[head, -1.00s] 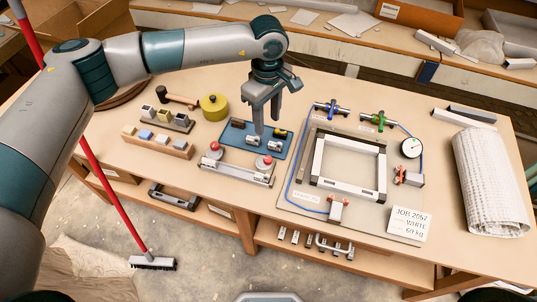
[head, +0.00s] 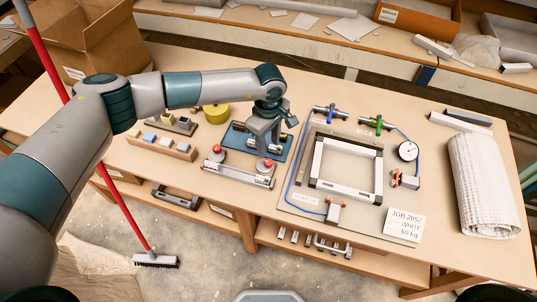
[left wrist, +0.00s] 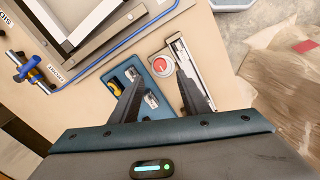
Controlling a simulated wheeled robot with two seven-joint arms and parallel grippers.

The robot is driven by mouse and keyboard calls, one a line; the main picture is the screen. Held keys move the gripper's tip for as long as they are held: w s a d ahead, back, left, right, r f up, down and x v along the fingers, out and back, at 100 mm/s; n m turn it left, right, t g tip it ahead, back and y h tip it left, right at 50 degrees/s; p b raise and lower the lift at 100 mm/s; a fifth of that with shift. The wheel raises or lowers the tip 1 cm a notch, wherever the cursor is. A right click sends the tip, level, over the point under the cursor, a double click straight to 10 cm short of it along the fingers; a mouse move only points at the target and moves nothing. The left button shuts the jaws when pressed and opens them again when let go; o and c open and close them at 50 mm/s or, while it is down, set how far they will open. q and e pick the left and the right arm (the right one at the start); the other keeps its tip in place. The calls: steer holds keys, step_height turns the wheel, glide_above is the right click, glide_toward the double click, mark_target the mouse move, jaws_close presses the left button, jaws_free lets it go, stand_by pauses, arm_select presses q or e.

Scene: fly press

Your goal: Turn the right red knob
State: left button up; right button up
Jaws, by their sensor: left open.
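The right red knob (head: 267,162) stands on the right end of a silver bar fixture (head: 238,176) near the table's front edge. The left red knob (head: 219,148) stands on its other end. My left gripper (head: 261,150) points down just above and behind the right knob. In the left wrist view the red knob (left wrist: 160,65) shows between the open fingers (left wrist: 160,66), with nothing gripped. Whether a finger touches the knob I cannot tell. The other knob is not visible in that view. My right gripper is not in view.
A blue tray (head: 293,146) with small parts lies behind the fixture. A wooden block rack (head: 160,150) and a yellow-green round tin (head: 215,117) stand left. A square frame (head: 312,185) with blue tubing and a gauge (head: 408,151) lies right. A white roll (head: 485,182) is far right.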

mark_target(268, 161)
arm_select(q)
step_height(268, 161, down, 9)
steer(key=p, duration=0.2)
steer(key=shift+r+p, duration=0.15)
steer(key=shift+p, duration=0.2)
steer(key=shift+c, duration=0.7)
steer(key=c, duration=0.9)
